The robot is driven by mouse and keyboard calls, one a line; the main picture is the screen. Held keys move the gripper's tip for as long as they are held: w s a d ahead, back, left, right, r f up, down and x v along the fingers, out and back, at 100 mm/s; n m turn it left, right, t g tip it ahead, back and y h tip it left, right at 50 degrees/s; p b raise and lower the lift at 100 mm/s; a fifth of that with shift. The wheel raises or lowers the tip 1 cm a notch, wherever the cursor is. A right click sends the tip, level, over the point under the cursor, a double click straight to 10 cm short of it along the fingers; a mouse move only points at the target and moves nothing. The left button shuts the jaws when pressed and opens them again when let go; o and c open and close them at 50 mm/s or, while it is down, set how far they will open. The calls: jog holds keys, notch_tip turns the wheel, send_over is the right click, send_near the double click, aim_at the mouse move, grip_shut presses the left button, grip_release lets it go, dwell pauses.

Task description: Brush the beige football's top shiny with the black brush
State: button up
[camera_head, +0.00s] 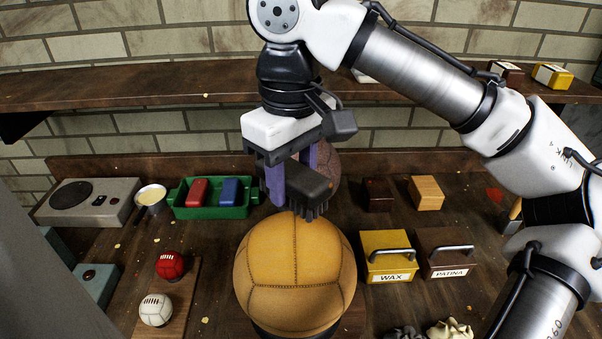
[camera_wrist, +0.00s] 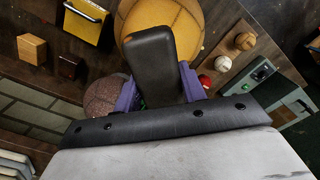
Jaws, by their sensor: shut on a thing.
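The beige football (camera_head: 295,265) is a large tan ball with dark stitched seams, resting in a dark ring at the front middle of the bench. It also shows in the wrist view (camera_wrist: 188,25), behind the brush. My gripper (camera_head: 291,180) has purple fingers and is shut on the black brush (camera_head: 302,184). The brush is held with its bristles down at the top back of the football. I cannot tell whether the bristles touch the leather. In the wrist view the brush (camera_wrist: 154,65) sits between the purple fingers and hides part of the ball.
A brown ball (camera_head: 328,170) stands behind the brush. To the right are a yellow WAX box (camera_head: 385,262), a brown PATINA box (camera_head: 446,262) and a wooden block (camera_head: 426,192). A green tray (camera_head: 213,211), a red ball (camera_head: 170,265) and a white ball (camera_head: 156,310) lie left. A shelf (camera_head: 130,87) runs behind.

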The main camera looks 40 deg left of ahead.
aim_at(294, 231)
jog(key=shift+f+b, duration=3)
jog(key=shift+b, duration=0.2)
jog(key=shift+f, duration=0.45)
